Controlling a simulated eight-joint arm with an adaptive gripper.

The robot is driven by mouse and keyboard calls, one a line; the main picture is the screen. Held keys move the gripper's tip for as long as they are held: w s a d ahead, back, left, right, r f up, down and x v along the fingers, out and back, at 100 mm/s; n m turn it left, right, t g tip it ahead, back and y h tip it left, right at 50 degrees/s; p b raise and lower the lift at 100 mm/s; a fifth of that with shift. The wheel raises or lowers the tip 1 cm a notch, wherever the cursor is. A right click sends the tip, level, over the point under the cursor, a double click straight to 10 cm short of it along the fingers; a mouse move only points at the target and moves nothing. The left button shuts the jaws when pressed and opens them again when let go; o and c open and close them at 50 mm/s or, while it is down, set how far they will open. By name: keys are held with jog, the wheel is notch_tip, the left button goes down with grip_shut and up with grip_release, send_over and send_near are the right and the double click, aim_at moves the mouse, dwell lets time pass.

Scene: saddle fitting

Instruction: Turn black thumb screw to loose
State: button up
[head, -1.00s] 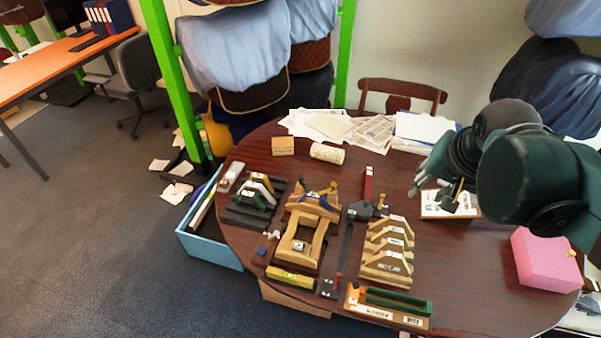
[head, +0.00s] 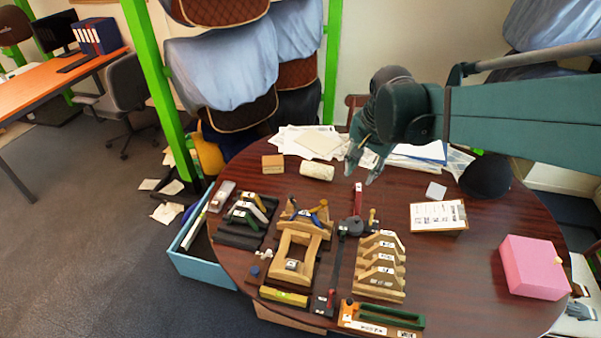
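A black gauge-like tool (head: 352,227) lies at the middle of the table, with a dark rounded head, a long dark bar running toward the front and a red upright piece (head: 357,198) behind it. A small brass-coloured knob (head: 373,216) stands at its right. A black thumb screw is too small to make out for certain; it may be on this dark head. My gripper (head: 363,172) is in the air near the table's back edge, behind the tool and apart from it. Its fingers point down, spread and empty.
A wooden frame (head: 284,250) with blue and yellow-topped parts stands left of the tool, and stepped wooden blocks (head: 380,268) stand right. A clipboard (head: 438,216), pink block (head: 533,267) and black dome (head: 486,176) lie further right. A cream roll (head: 317,171) lies behind.

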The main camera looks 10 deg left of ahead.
jog(key=w+a+f+m+g+p, duration=0.1)
jog(key=w+a+f, duration=0.2)
jog(key=a, duration=0.3)
jog(key=w+a+f+m+g+p, duration=0.1)
jog(key=w+a+f, duration=0.2)
jog(key=a, duration=0.3)
jog(key=m+h, duration=0.1)
jog(key=m, duration=0.1)
send_over(291, 195)
jog(key=shift+g, duration=0.4)
notch_tip(291, 195, down, 9)
jog(key=shift+s+f+p, duration=0.1)
jog(key=shift+p, duration=0.3)
jog(key=shift+f, duration=3.9)
jog(key=c, duration=0.9)
